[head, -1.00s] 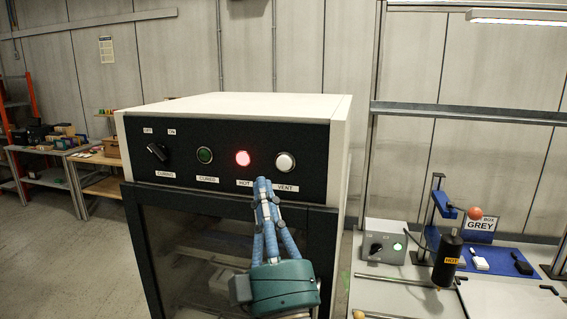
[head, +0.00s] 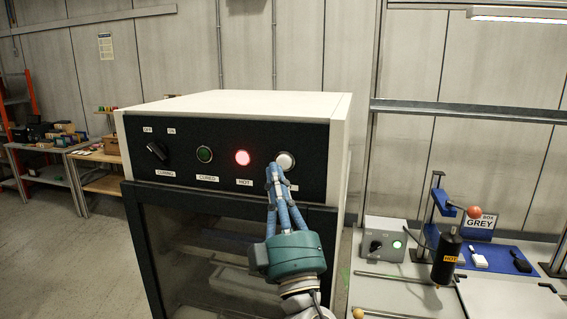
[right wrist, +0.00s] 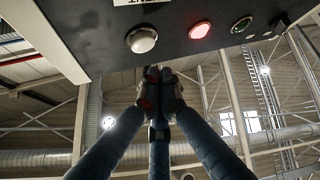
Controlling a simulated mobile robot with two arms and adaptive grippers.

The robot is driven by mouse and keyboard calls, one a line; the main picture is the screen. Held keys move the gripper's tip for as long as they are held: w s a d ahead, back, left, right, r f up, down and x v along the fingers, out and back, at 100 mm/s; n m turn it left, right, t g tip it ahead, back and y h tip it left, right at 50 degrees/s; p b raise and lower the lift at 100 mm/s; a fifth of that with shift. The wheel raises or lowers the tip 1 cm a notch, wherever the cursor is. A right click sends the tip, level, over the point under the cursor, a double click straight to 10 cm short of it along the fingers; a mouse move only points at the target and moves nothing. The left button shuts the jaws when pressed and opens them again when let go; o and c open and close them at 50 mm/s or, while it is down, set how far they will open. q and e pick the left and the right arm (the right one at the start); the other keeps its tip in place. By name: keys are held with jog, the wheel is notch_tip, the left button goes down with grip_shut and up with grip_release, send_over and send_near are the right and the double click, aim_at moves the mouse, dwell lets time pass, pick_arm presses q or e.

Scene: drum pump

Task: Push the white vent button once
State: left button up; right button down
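The white vent button (head: 285,161) sits at the right end of the oven's black control panel (head: 325,165). It also shows in the right wrist view (right wrist: 141,39). My right gripper (head: 273,168) is shut and empty, its blue fingers pointing up with the tips together. In the head view the tips overlap the lower left edge of the button and hide part of the VENT label. In the right wrist view the fingertips (right wrist: 160,77) are just below the button, with a gap between them. The left gripper is not in view.
The red lit HOT lamp (head: 242,158), the green CURED lamp (head: 204,154) and the CURING knob (head: 157,151) share the panel. A bench to the right holds a grey control box (head: 384,240) and a black cylinder labelled HOT (head: 447,258).

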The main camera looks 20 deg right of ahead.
jog(key=shift+w+d, duration=0.5)
jog(key=shift+w, duration=0.3)
jog(key=shift+w+d+b, duration=0.1)
jog(key=shift+w+b, duration=0.05)
jog(key=shift+b, duration=0.2)
dwell(0.7)
jog(key=shift+w+d, duration=0.1)
jog(key=shift+w, duration=0.1)
jog(key=shift+w+d+b, duration=0.25)
jog(key=shift+w+b, duration=0.05)
jog(key=shift+w, duration=0.05)
dwell(0.9)
dwell(0.4)
jog(key=shift+s+a, duration=0.45)
jog(key=shift+s, duration=0.3)
